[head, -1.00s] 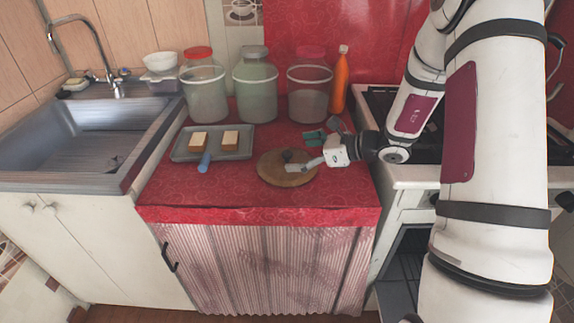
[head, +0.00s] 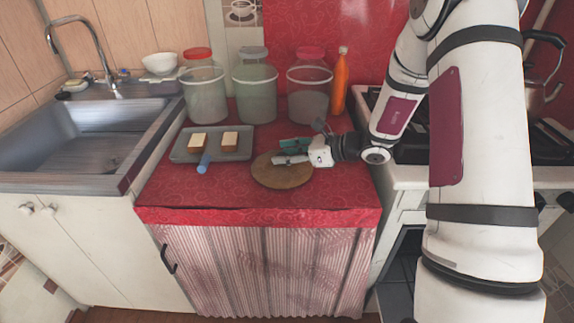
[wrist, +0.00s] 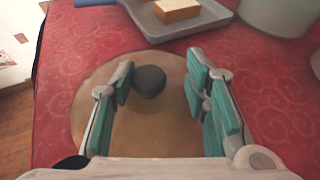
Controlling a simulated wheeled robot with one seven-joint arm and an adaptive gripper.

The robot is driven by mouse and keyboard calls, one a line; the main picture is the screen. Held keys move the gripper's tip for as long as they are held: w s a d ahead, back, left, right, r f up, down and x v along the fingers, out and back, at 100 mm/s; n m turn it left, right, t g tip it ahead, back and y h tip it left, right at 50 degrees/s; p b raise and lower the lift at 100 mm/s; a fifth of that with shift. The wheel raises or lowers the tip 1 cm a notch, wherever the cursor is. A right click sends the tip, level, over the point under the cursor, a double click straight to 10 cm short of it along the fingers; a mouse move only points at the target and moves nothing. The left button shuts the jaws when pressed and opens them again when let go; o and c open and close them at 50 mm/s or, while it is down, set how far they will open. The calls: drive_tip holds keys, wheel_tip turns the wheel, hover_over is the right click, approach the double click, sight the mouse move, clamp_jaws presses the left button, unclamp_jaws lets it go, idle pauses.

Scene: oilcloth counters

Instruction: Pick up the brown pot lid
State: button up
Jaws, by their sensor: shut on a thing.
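The brown pot lid (head: 283,177) is a round, flat wooden-looking disc on the red counter; it also fills the middle of the wrist view (wrist: 160,130). Its dark round knob (wrist: 150,80) shows between my fingers in the wrist view. My gripper (head: 283,154) comes in from the right, low over the lid's far side, and is shut on the lid by its knob. In the head view my fingers hide the knob. I cannot tell whether the lid is lifted clear of the cloth.
A grey tray (head: 180,152) with two bread-and-butter-like blocks and a blue handle lies left of the lid. Several large jars (head: 256,92) and an orange bottle (head: 340,80) stand behind. The sink (head: 75,150) is far left, the stove right. The counter's front strip is clear.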

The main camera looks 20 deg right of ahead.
drive_tip(key=shift+s+d+f, duration=0.15)
drive_tip(key=shift+f, duration=0.25)
drive_tip(key=shift+c, duration=0.6)
drive_tip(key=shift+r, duration=0.1)
